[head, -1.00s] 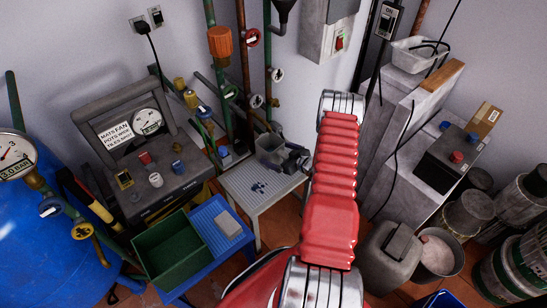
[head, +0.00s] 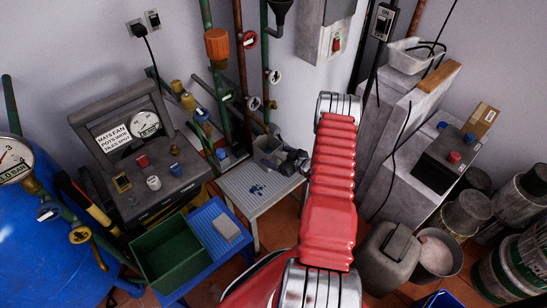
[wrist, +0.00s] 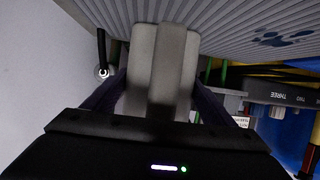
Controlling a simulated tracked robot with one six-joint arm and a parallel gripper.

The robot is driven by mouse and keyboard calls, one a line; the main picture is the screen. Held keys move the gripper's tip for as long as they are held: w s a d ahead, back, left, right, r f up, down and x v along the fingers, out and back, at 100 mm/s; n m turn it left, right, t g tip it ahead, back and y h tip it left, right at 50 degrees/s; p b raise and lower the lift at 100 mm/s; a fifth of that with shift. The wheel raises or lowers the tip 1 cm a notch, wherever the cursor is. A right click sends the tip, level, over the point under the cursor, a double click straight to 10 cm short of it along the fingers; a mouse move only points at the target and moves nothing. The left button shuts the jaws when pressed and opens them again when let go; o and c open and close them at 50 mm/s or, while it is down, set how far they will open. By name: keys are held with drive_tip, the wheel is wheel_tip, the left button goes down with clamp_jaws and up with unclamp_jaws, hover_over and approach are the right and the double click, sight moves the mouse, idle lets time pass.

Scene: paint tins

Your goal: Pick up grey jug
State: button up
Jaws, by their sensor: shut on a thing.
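The grey jug (head: 268,148) is at the back of the small light table (head: 262,204), near the wall pipes. My gripper (head: 286,160) reaches it from the right, beyond my red arm, and is shut on it. In the wrist view the grey jug (wrist: 180,62) stands between the two dark fingers, with a grey bar, likely its handle, towards the camera. The ribbed table top (wrist: 230,25) shows behind it. I cannot tell whether the jug's base touches the table.
Pipes with valves (head: 270,103) rise close behind the jug. A dark gauge box (head: 150,170), a green bin (head: 172,255) and a blue stand (head: 212,222) are on the left. A pale cabinet (head: 400,150) stands to the right. The table's front part is clear apart from dark marks.

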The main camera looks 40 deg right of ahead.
sight(276, 150)
drive_tip(key=shift+r, duration=1.7)
drive_tip(key=s+d, duration=0.2)
drive_tip(key=s, duration=1.6)
drive_tip(key=shift+w+d, duration=0.1)
drive_tip(key=o, duration=0.5)
drive_tip(key=c, duration=0.6)
